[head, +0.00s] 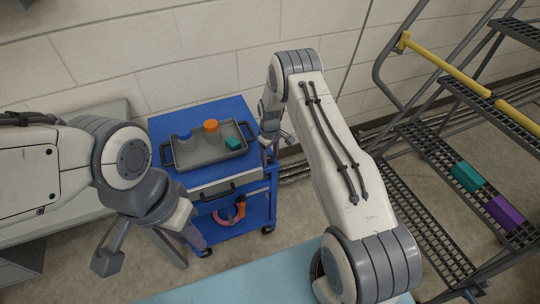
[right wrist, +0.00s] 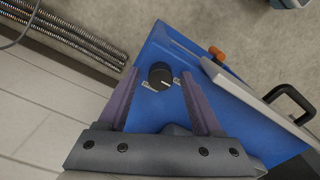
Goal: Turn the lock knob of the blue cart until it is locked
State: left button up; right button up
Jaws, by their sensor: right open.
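The blue cart (head: 160,128) stands against the wall in the head view, and its blue side panel (right wrist: 200,122) fills the middle of the right wrist view. The lock knob (right wrist: 160,76) is a round black knob with a pale pointer line and small pale labels beside it. My right gripper (right wrist: 158,77) is open, its two purple fingers on either side of the knob with gaps visible. In the head view my right gripper (head: 279,147) is at the cart's right side, where the knob is hidden. My left gripper (head: 148,258) is open and empty in front of the cart.
A metal stair (head: 440,150) stands at right, a light-blue surface (head: 240,284) in front.

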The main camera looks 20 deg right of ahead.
grip_shut()
jog(key=shift+m, duration=0.3)
jog(key=m+b, duration=0.2)
jog(key=m, duration=0.1)
jog(key=shift+f, duration=0.1)
jog(key=m+b, duration=0.2)
jog(key=m, duration=0.3)
jog(key=m+b, duration=0.1)
jog(key=m, duration=0.3)
jog(key=shift+m+b, duration=0.35)
jog(key=shift+m, duration=2.35)
